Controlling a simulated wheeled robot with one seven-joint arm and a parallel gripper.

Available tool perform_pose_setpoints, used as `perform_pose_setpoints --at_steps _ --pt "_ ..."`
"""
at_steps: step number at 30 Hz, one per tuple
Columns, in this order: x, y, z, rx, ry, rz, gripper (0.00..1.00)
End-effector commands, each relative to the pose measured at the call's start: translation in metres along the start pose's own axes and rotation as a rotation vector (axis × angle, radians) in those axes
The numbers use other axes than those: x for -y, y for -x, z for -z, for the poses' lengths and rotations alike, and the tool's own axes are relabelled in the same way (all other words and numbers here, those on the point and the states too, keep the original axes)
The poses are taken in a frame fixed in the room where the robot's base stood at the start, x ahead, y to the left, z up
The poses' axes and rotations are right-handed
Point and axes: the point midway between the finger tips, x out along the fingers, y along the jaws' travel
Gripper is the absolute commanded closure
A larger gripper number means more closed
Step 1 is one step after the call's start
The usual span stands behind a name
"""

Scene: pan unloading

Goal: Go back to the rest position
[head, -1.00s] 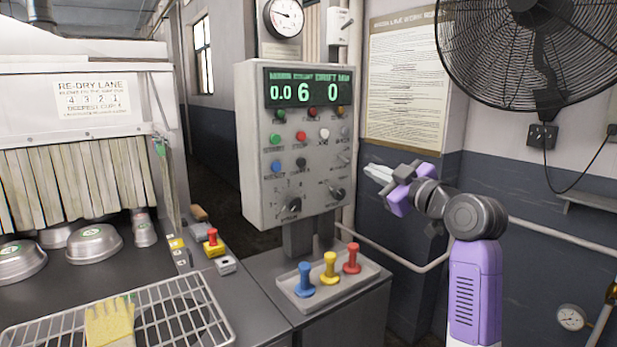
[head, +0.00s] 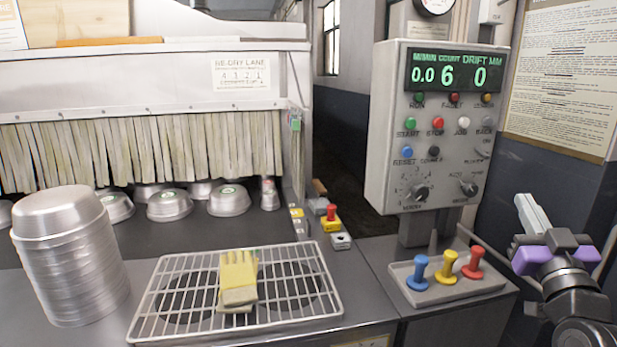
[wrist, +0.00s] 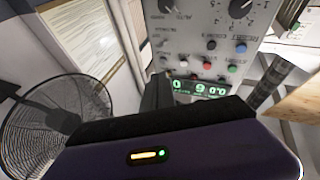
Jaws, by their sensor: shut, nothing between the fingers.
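My gripper (head: 531,212) is at the right of the head view, to the right of the control panel and above the right end of the tool tray. Its pale fingers are together, pointing up and to the left, with nothing between them. In the wrist view the dark fingers and purple housing (wrist: 190,150) fill the lower part. The control panel (head: 385,150) stands beyond the gripper, and its buttons and display also show in the wrist view (wrist: 205,60), upside down. The gripper is apart from the panel.
A tray (head: 405,290) with blue, yellow and red knobbed handles sits below the panel. A wire rack (head: 180,318) holds a yellow glove (head: 238,272). A tall stack of metal pans (head: 70,260) stands at left. Several pans lie before the strip curtain (head: 150,150). A fan (wrist: 55,120) shows in the wrist view.

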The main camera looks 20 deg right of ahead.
Motion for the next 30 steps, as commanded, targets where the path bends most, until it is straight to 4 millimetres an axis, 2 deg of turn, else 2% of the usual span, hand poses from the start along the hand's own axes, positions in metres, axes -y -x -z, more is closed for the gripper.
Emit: perform_pose_setpoints --at_steps 1,3,8,12,21,30 --pt "0.015 0.018 -0.015 0.012 -0.026 0.006 1.00" --pt "0.032 0.041 -0.028 0.018 -0.059 0.011 1.00" --pt "0.069 0.098 -0.053 0.042 -0.117 0.040 1.00" --pt "0.100 0.151 -0.068 0.072 -0.157 0.085 1.00" --pt "0.150 0.271 -0.081 0.172 -0.206 0.226 1.00" --pt "0.172 0.391 -0.079 0.334 -0.195 0.422 1.00"
